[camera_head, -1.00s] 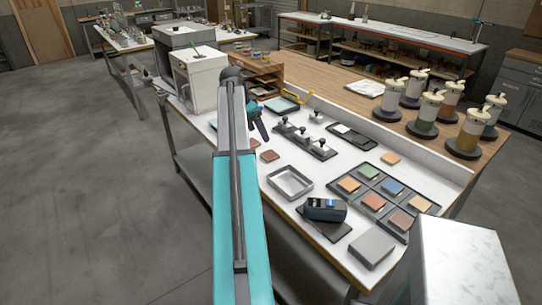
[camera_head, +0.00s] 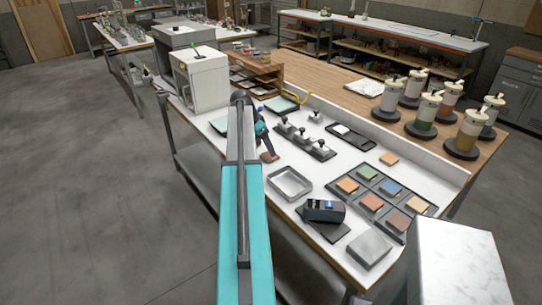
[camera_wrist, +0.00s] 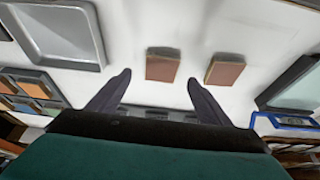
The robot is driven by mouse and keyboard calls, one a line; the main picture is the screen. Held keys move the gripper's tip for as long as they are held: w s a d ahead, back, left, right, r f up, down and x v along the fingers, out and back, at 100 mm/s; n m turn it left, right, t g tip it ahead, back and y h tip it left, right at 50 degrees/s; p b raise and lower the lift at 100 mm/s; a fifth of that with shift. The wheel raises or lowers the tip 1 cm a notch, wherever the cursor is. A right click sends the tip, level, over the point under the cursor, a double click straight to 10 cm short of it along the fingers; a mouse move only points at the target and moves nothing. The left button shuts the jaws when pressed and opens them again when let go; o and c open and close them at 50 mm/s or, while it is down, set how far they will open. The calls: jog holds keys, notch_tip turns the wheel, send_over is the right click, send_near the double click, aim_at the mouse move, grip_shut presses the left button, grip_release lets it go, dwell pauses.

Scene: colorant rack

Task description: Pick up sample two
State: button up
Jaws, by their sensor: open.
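Two square brown tiles lie flat on the white bench top and carry no label I can read, so I cannot tell which is sample two. In the wrist view, one brown tile (camera_wrist: 162,66) is just beyond my gripper (camera_wrist: 159,78), roughly between its fingertips. The other brown tile (camera_wrist: 225,71) is to the right, outside the fingers. The fingers are spread wide and nothing is between them. In the head view, my gripper (camera_head: 268,149) is low over the bench, beside a brown tile (camera_head: 269,157). The other tile appears hidden by my arm.
A shallow metal tray (camera_head: 290,183) lies in front. A black rack with several knobbed pieces (camera_head: 304,141) stands to the right. A tray of coloured tiles (camera_head: 409,222) and a dark handheld device (camera_head: 324,210) are nearer the front right. A white box-shaped unit (camera_head: 203,80) stands behind.

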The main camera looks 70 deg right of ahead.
aim_at(268, 156)
jog(key=shift+f, duration=0.1)
jog(key=shift+p+x, duration=0.95)
jog(key=shift+x, duration=0.15)
jog(key=shift+p+x, duration=0.5)
jog(key=shift+x, duration=0.95)
jog(key=c, duration=1.1)
jog(key=shift+r, duration=0.25)
jog(key=shift+r+b, duration=1.15)
jog(key=shift+r, duration=0.35)
jog(key=a+b, duration=0.1)
jog(key=a, duration=0.3)
jog(key=s+a+b, duration=0.1)
jog(key=a+b, duration=0.1)
jog(key=a, duration=0.3)
jog(key=s+a+r+b, duration=0.1)
jog(key=a, duration=0.3)
jog(key=shift+a+r, duration=0.1)
jog(key=shift+a, duration=0.15)
jog(key=shift+s+a+r+b, duration=0.15)
jog(key=shift+a+b, duration=0.25)
jog(key=shift+a, duration=0.75)
